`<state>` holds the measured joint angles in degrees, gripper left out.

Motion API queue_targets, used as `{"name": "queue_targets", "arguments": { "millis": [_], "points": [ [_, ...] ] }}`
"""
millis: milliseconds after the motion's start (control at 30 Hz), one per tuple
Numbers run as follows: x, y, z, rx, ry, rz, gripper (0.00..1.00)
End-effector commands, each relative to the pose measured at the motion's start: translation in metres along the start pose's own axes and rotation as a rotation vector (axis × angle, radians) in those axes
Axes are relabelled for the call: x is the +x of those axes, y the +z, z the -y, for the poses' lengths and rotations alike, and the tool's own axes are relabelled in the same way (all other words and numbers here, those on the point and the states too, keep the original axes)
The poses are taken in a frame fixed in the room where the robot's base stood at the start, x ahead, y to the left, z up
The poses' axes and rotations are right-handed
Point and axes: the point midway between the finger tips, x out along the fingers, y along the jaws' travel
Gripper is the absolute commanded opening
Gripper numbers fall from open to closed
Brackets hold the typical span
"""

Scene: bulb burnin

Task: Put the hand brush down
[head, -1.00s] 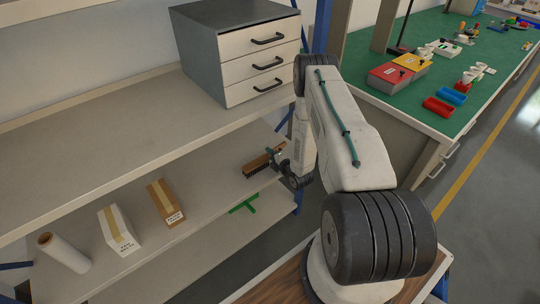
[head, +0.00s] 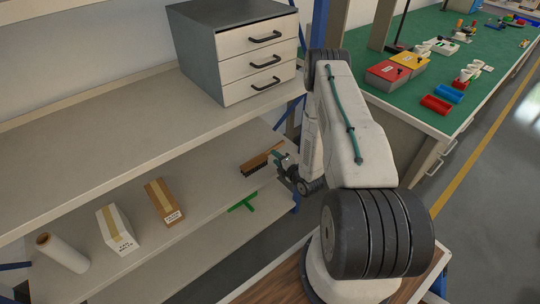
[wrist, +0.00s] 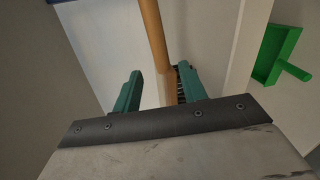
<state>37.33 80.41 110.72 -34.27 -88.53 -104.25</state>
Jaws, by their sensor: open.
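The hand brush (head: 259,161) has a wooden handle and dark bristles. It rests on the lower shelf in the head view, just left of my gripper (head: 280,160). In the wrist view the brush's wooden handle (wrist: 154,38) runs away between the two teal fingers of my gripper (wrist: 157,88). The fingers are apart, with a gap to the left of the brush. The right finger overlaps the bristles in the picture; I cannot tell whether it touches them.
A drawer cabinet (head: 262,60) sits on the shelf above.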

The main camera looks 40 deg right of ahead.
Motion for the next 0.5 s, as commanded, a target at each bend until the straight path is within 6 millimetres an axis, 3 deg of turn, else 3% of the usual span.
{"name": "queue_targets", "arguments": {
  "millis": [200, 500],
  "points": [
    [-0.042, 0.001, 0.000, 0.002, -0.001, 0.002, 0.42],
    [-0.061, 0.000, 0.000, 0.000, 0.000, 0.000, 0.42]
  ]
}}
